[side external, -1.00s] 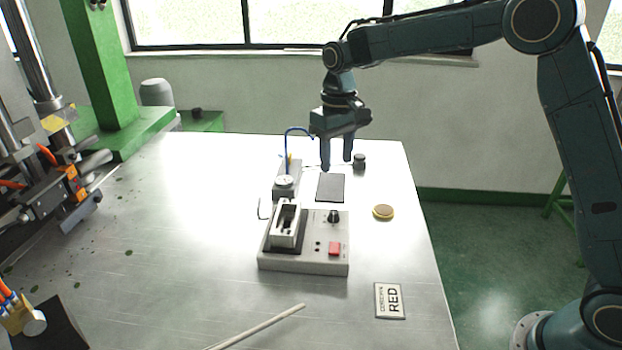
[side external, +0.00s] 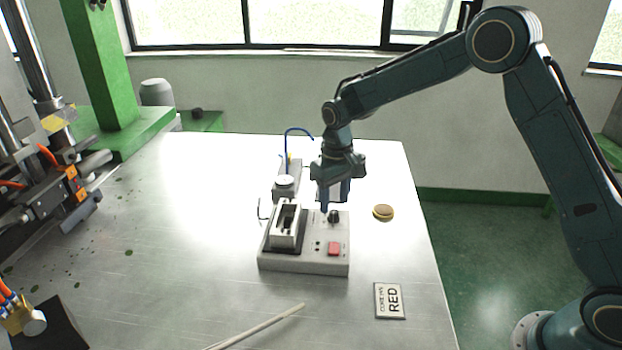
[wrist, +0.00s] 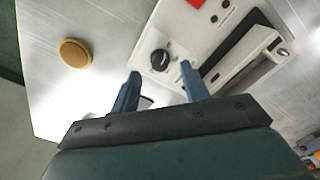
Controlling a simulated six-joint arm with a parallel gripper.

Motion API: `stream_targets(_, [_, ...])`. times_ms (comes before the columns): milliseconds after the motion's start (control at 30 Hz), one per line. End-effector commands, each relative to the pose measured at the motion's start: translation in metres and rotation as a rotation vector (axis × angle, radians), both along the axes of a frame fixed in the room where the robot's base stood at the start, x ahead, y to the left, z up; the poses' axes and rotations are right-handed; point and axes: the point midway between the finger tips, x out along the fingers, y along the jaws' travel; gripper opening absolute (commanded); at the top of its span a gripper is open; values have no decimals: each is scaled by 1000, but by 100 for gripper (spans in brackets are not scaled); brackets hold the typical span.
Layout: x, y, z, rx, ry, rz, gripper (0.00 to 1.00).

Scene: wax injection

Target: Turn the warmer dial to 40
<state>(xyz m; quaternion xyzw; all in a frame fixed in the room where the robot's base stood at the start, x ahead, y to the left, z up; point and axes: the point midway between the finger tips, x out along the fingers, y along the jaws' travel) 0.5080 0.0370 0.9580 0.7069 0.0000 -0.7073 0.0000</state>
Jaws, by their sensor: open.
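The warmer (side external: 300,262) is a grey box on the metal table, with a black dial (side external: 334,216) on its top face. In the wrist view the dial (wrist: 159,61) is a round black knob with a pale pointer mark; the scale is too small to read. My gripper (side external: 336,205) is open, pointing down just above and behind the dial. In the wrist view my gripper's two blue fingers (wrist: 160,72) stand apart with the dial showing between and just beyond their tips. I cannot tell whether they touch it.
A red switch (side external: 334,249) and a slotted metal block (side external: 286,224) are on the warmer. A small device (side external: 285,182) with a blue tube stands behind.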

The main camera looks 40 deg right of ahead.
Motion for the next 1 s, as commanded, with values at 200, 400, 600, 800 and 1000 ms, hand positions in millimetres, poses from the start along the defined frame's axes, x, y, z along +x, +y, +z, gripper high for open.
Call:
stream_targets(200, [0, 0, -22, 0, 1, 0, 46])
stream_targets(400, [0, 0, -29, 0, 0, 0, 46])
stream_targets(600, [0, 0, -29, 0, 0, 0, 46])
stream_targets(800, [0, 0, -29, 0, 0, 0, 14])
stream_targets(1000, [0, 0, -29, 0, 0, -1, 1])
